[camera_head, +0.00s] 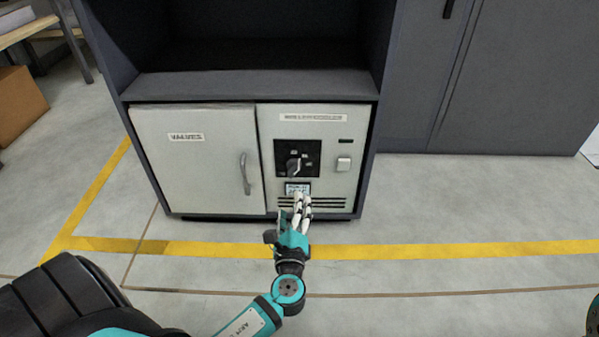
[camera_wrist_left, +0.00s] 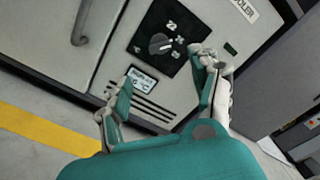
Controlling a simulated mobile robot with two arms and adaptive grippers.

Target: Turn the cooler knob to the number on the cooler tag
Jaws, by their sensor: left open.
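The cooler knob (camera_head: 293,166) is a dark knob on a black square dial plate in the cooler's pale front panel. In the left wrist view the knob (camera_wrist_left: 160,44) looks grey, with white marks around it; one looks like a 2. The cooler tag (camera_head: 297,187) is a small dark-framed label just below the dial. It also shows in the left wrist view (camera_wrist_left: 141,79), but its number is too blurred to read surely. My left gripper (camera_head: 293,208) is open and empty, in front of the panel below the knob, its fingers apart. My right gripper is not seen.
The cooler sits low in a dark cabinet, beside a pale door (camera_head: 190,160) labelled VALVES with a curved handle (camera_head: 244,174). A light square button (camera_head: 344,163) is right of the dial, with vent slots below. Yellow lines mark the open floor (camera_head: 450,200).

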